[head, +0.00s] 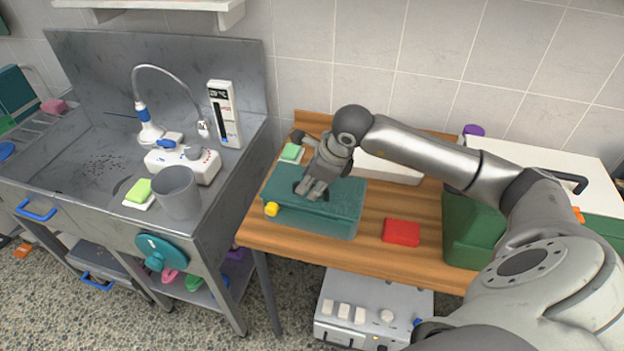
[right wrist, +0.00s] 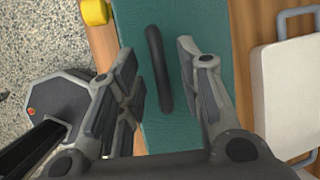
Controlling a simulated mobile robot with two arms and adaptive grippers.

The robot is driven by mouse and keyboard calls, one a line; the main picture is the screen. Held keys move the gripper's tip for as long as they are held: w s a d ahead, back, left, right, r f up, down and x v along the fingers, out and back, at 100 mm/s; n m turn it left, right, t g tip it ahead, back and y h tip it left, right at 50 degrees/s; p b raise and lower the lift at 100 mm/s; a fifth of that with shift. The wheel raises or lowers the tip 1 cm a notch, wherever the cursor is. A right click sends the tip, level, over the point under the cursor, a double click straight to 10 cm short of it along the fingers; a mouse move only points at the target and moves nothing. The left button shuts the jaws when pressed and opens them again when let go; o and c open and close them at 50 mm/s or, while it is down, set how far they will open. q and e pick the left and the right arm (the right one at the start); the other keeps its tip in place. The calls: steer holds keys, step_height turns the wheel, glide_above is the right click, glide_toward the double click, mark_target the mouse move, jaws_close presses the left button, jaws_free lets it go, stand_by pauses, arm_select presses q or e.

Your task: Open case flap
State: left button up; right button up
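The teal case (head: 335,215) sits on the wooden table, its flap (head: 340,192) facing up and looking closed. A yellow latch (head: 271,209) is at its front left corner and also shows in the right wrist view (right wrist: 95,11). A dark bar handle (right wrist: 158,68) runs along the top of the case. My right gripper (head: 312,188) is over the case, pointing down. In the right wrist view its open fingers (right wrist: 160,80) stand on either side of the handle, with gaps showing; contact cannot be told. My left gripper is not in view.
A red block (head: 401,233) lies right of the case on the wooden table (head: 380,262). A green-and-white sponge (head: 291,153) and a white case (head: 390,165) are behind it. A green container (head: 470,228) stands at right. A steel sink unit (head: 225,195) is at left.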

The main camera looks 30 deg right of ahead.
steer(key=shift+c, duration=0.2)
jaws_close()
steer(key=shift+r, duration=0.1)
